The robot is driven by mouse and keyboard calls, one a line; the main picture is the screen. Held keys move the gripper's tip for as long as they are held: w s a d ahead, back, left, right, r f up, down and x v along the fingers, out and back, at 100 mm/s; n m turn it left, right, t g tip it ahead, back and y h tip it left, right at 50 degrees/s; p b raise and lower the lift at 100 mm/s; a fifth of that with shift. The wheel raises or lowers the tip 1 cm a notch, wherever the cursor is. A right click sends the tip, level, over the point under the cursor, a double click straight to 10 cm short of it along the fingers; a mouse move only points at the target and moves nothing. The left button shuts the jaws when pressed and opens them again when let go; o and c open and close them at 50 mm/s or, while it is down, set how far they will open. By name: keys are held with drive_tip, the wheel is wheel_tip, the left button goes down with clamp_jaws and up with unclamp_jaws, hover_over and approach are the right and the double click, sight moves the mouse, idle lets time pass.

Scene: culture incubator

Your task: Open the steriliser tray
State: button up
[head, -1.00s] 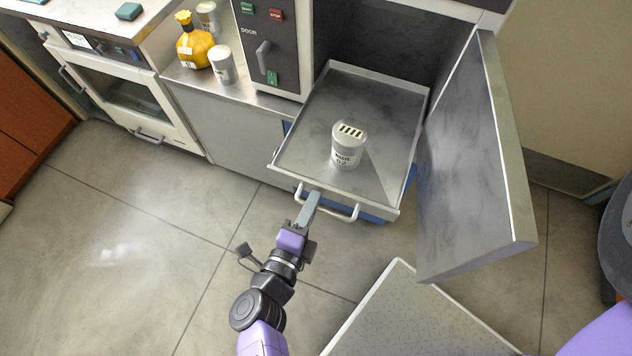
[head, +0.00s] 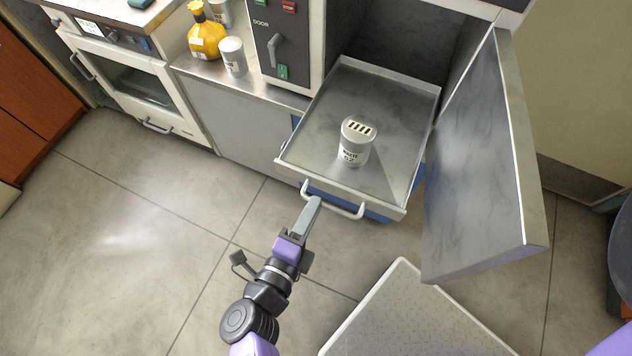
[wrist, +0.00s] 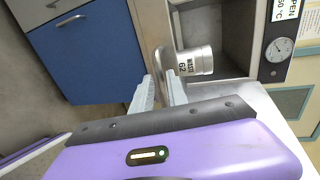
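The steriliser tray (head: 300,150) is a shallow metal tray, pulled well out of the chamber in the head view. A white curved handle (head: 335,208) is on its front edge. A grey-white canister (head: 356,142) marked WASTE 62 stands upright on the tray; it also shows in the wrist view (wrist: 195,62). My gripper (head: 316,202) is at the handle's left part, just in front of the tray.
The chamber door (head: 480,170) stands open right of the tray. A control panel (head: 283,45) is left of the chamber. A yellow flask (head: 206,40) and a white canister (head: 232,56) stand on the counter. A pale textured platform (head: 415,315) is at lower right. Floor at left is clear.

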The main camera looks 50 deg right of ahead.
drive_tip(key=v, duration=0.5)
drive_tip(key=shift+b, duration=0.3)
